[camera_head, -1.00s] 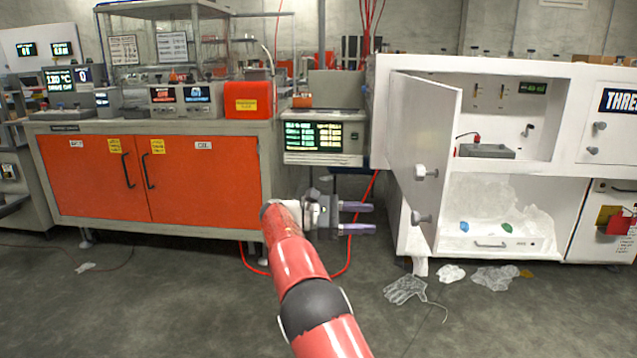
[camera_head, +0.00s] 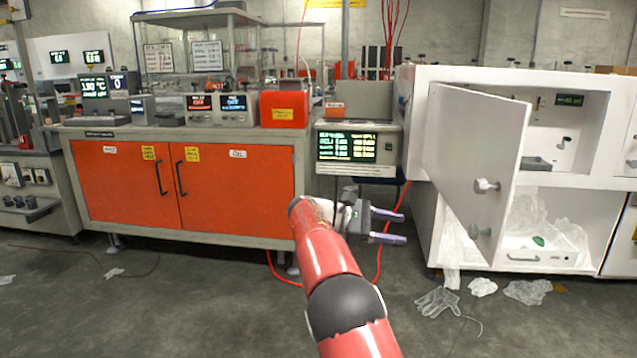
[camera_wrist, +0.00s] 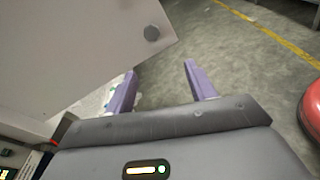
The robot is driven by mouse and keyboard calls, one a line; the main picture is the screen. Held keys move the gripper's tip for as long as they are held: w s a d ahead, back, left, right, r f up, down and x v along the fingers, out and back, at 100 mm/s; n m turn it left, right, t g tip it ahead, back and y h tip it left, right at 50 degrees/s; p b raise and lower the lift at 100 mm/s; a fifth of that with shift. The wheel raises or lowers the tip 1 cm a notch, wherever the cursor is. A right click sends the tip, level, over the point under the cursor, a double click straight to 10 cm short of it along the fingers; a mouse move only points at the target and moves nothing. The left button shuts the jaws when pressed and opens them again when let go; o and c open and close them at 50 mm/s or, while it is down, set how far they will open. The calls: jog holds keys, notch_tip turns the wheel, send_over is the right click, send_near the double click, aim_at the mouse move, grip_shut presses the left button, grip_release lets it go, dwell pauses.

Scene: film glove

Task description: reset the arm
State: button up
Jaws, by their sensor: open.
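My gripper (camera_head: 396,228) is at the end of my red arm, near the middle of the head view, in front of the gap between the orange cabinet and the white cabinet. Its two purple fingers point right and stand apart with nothing between them. The wrist view also shows the open fingers (camera_wrist: 160,85), with grey floor between and beyond them. A film glove (camera_head: 438,302) lies on the floor below the white cabinet, apart from my gripper.
The white cabinet (camera_head: 590,190) has its door (camera_head: 465,150) standing open to the right of my gripper. Crumpled clear film (camera_head: 527,291) lies on the floor. The orange cabinet (camera_head: 235,200) stands left. A red cable (camera_head: 282,276) hangs behind my arm.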

jog(key=s+d+m+t+y, duration=0.1)
jog(key=s+d+m+y, duration=0.1)
jog(key=s+d+y, duration=0.45)
jog(key=s+d+m+t+y, duration=0.1)
jog(key=s+m+y, duration=0.2)
jog(key=s, duration=0.7)
jog(key=s+a+f+m+t+y, duration=0.1)
jog(key=s+a+f+m+y, duration=0.1)
jog(key=s, duration=0.5)
jog(key=s+a+f+m+t+y, duration=0.2)
jog(key=s+a+m, duration=0.1)
jog(key=s, duration=0.5)
jog(key=s+a+f+m+t+y, duration=0.2)
jog(key=s+a+f+m, duration=0.1)
jog(key=s, duration=0.4)
jog(key=shift+s+a+y, duration=0.15)
jog(key=shift+a+y, duration=0.2)
jog(key=shift+a, duration=0.15)
